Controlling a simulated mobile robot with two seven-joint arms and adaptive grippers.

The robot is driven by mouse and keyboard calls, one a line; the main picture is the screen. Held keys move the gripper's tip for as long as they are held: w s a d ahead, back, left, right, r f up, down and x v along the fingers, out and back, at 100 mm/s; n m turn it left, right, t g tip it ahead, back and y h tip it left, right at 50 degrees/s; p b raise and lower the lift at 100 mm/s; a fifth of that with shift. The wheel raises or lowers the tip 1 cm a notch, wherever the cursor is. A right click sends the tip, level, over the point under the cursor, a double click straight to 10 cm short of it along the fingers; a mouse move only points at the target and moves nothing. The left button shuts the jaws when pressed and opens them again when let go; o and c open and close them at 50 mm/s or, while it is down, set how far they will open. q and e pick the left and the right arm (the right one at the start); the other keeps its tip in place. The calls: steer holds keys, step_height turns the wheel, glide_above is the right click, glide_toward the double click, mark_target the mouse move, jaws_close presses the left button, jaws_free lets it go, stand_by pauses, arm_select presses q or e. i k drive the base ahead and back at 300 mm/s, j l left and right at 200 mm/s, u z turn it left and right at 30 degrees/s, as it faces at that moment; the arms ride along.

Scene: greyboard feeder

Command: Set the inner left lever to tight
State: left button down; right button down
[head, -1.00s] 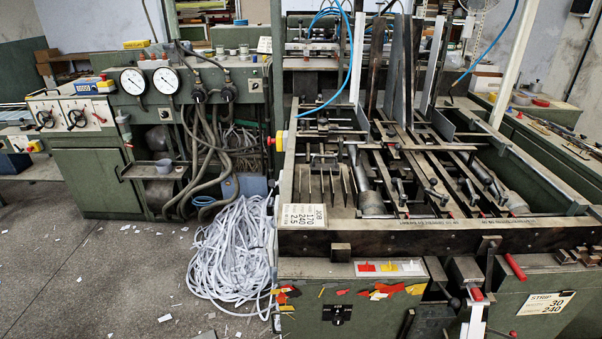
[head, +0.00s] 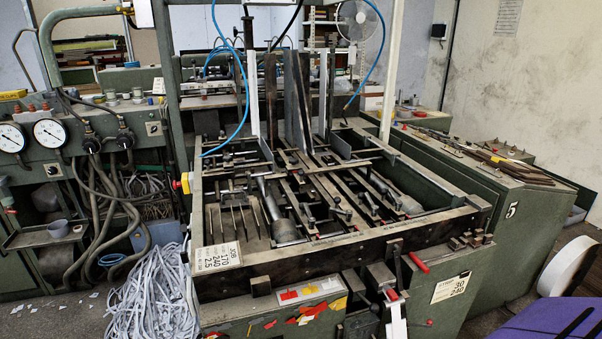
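The greyboard feeder (head: 330,257) is a green machine with a dark, worn front rail. Inside its open frame lie several long bars and small levers with dark handles. One small lever (head: 310,220) stands left of the middle, and another lever (head: 338,203) stands a little to its right. I cannot tell which one is the inner left lever, and tight or loose marks are too small to read. A red-handled lever (head: 418,263) sticks out at the front right. Neither of my grippers is in view.
A job card (head: 217,257) sits at the frame's front left corner, and a strip card (head: 452,287) on the front. White paper strips (head: 155,295) heap on the floor at left. A white round object (head: 565,265) and a purple surface (head: 540,322) stand at lower right.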

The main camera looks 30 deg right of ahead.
mark_target(348, 213)
steer(key=z, duration=1.3)
steer(key=i, duration=0.1)
